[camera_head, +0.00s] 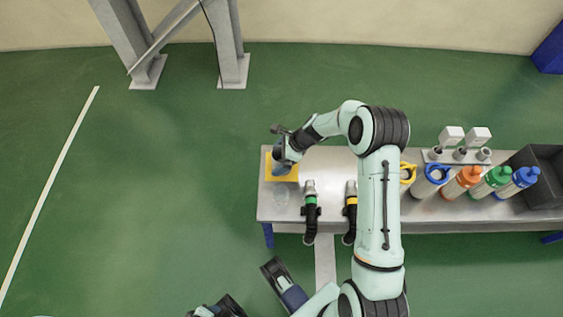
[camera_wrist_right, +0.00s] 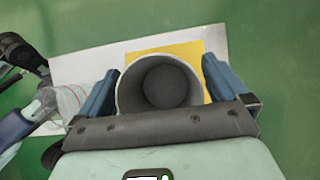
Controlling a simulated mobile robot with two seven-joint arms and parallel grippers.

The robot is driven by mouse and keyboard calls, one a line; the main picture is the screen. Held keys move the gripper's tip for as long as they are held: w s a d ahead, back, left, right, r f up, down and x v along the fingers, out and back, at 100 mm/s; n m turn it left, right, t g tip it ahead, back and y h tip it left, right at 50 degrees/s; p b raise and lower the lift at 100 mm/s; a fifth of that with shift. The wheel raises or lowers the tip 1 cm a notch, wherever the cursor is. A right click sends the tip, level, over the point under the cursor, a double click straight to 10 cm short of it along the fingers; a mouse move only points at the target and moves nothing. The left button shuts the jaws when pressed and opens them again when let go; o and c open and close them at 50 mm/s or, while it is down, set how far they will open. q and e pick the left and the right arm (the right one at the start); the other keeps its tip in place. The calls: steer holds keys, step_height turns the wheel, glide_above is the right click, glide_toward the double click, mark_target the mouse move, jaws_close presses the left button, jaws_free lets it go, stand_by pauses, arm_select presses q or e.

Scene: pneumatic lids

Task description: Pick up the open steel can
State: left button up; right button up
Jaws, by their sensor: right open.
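The open steel can shows in the right wrist view as a grey round rim and wall (camera_wrist_right: 124,92) with a dark inside. It stands over a yellow mat (camera_wrist_right: 193,52), which shows in the head view (camera_head: 269,176) at the table's left end. My right gripper (camera_head: 281,168) is open, with one blue finger on each side of the can in the wrist view (camera_wrist_right: 160,88). I cannot tell whether the fingers touch the can. In the head view the gripper mostly hides the can. Dark and blue parts of my left arm's end show at the bottom edge, partly cut off.
A clear glass (camera_head: 281,195) stands close in front of the mat. Several bottles and a dark bin (camera_head: 541,160) stand at the right.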

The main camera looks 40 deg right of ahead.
steer(key=shift+c, duration=0.3)
steer(key=c, duration=1)
steer(key=shift+r, duration=0.2)
